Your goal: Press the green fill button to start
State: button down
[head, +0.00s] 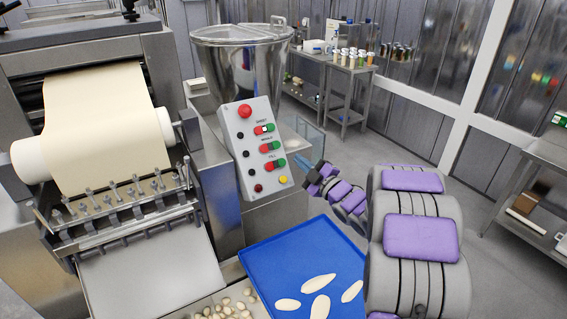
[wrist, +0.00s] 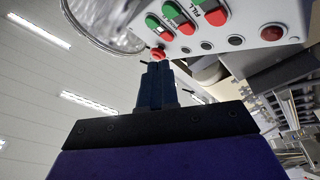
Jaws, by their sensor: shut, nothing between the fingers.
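The grey control panel (head: 248,165) stands in the middle of the head view, with paired green and red buttons. The green fill button (head: 281,162) is on the right of the lowest pair, with a red one on its left. My gripper (head: 312,174) is just right of the panel's lower part, its fingers shut and empty. In the wrist view my gripper (wrist: 158,66) points up at the panel. The green button nearest my fingertips (wrist: 153,22) lies just beyond them. I see no clear contact, and the exact gap cannot be told.
A red mushroom button (head: 244,110) tops the panel, and a yellow button (head: 283,180) sits at its lower corner. A blue tray (head: 262,262) with pale dough pieces lies below. A steel hopper (head: 240,65) stands behind, and a dough sheet machine (head: 95,130) at left.

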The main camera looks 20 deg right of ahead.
aim_at(282, 162)
jog(key=shift+a, duration=0.1)
dwell(0.3)
jog(key=shift+w+a+f+b, duration=0.2)
jog(key=shift+w+f, duration=0.65)
jog(key=shift+w, duration=0.3)
jog(key=shift+w+a+f+b, duration=0.1)
jog(key=shift+w+a+f, duration=0.15)
jog(key=shift+w+f, duration=0.8)
jog(key=shift+w+a+f+b, duration=0.2)
jog(key=shift+w+f, duration=0.5)
jog(key=shift+w, duration=0.6)
jog(key=shift+w+a+f, duration=0.1)
jog(key=shift+w+f, duration=0.1)
jog(key=shift+w, duration=0.1)
jog(key=shift+w+a+f, duration=0.1)
jog(key=shift+w+f, duration=0.1)
jog(key=shift+w, duration=0.1)
jog(key=shift+s+r, duration=0.1)
jog(key=shift+s, duration=0.05)
dwell(0.5)
jog(key=shift+s+r, duration=0.4)
jog(key=shift+s, duration=0.1)
